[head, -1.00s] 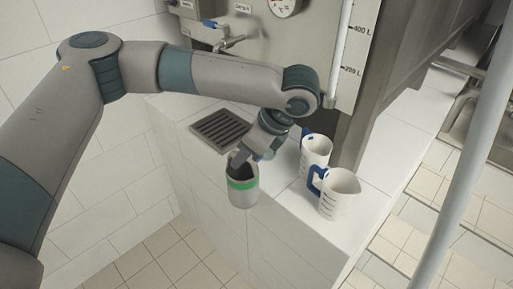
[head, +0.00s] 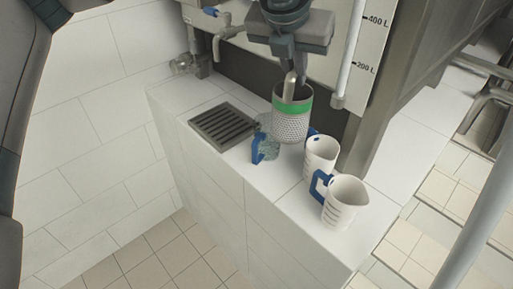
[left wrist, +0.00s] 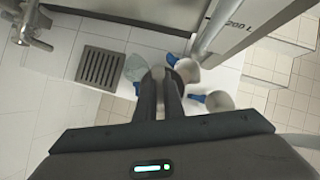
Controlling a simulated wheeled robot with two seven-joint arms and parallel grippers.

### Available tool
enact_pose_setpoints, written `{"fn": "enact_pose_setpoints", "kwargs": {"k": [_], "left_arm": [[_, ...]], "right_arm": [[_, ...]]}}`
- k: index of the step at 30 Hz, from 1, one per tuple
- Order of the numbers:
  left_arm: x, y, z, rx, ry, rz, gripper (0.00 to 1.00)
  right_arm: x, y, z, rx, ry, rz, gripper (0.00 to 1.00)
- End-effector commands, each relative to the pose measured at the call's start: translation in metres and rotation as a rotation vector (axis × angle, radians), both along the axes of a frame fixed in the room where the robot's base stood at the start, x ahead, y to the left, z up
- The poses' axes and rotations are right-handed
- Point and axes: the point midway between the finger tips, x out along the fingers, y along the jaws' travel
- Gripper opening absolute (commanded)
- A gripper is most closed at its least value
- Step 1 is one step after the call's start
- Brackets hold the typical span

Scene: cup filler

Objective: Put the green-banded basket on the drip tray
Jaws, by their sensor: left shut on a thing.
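The green-banded basket (head: 292,118) is a perforated metal cylinder with a green band near its rim, and it hangs roughly upright. My left gripper (head: 292,82) is shut on its rim or upper wall from above; its two fingers also show in the left wrist view (left wrist: 159,85), where they hide most of the basket. The drip tray (head: 222,127) is a dark slatted square grate in the white counter, left of the basket and clear on top; it also shows in the left wrist view (left wrist: 101,67). My right gripper is not in view.
A clear jug with a blue handle (head: 267,140) stands between the tray and the basket. Two white jugs with blue handles (head: 321,155) (head: 344,203) stand at the right. A tap (head: 226,32) and the steel tank's gauge tube (head: 349,50) are behind the counter.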

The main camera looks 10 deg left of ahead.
Motion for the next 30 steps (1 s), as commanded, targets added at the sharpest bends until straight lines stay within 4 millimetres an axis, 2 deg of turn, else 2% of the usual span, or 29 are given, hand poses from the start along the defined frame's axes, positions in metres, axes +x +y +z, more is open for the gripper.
{"fn": "enact_pose_setpoints", "kwargs": {"k": [11,16,20,30], "left_arm": [[0.0,0.0,0.001,0.001,0.0,-0.008,0.0],[0.0,0.0,-0.011,0.004,0.001,-0.007,0.0],[0.0,0.0,-0.03,0.003,0.002,-0.009,0.0],[-0.001,0.0,-0.103,0.003,0.003,-0.008,0.0]], "right_arm": [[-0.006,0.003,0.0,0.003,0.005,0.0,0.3],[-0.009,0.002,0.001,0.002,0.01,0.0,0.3],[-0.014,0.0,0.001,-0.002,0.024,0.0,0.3],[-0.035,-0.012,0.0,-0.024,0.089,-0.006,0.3]]}}
